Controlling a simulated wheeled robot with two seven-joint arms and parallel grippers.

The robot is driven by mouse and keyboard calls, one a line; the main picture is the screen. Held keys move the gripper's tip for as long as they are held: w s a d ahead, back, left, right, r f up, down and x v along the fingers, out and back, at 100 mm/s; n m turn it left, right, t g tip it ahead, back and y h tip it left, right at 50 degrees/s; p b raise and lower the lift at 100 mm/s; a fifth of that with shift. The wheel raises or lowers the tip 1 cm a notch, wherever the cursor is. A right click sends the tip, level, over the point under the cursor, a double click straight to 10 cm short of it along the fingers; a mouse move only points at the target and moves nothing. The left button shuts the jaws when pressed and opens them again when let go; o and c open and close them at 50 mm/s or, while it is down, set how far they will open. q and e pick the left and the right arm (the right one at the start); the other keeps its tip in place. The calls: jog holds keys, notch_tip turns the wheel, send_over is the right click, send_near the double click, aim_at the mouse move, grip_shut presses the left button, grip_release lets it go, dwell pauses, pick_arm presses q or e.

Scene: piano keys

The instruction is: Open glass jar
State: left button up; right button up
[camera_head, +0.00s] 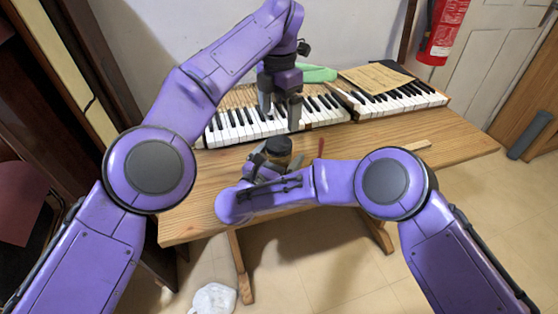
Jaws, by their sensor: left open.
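A jar with a dark round lid (278,146) stands on or just above the wooden table (195,205), in front of the keyboard. Its body is mostly hidden behind my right wrist. My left gripper (280,112) is open and empty, pointing down over the keyboard, above and slightly behind the lid in the picture. It is apart from the lid. My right gripper (263,163) is low at the jar's side, beside or around its body. Its fingers are largely hidden, so I cannot tell whether they grip the jar.
A piano keyboard (230,133) and a second keyboard (420,98) with a brown sheet (376,77) lie along the back. A green cloth (319,74) lies behind. A red stick (321,148) and a small wooden block (411,146) are on the table. The table's right end is clear.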

jog(key=shift+w+d, duration=0.25)
jog(key=shift+w, duration=0.2)
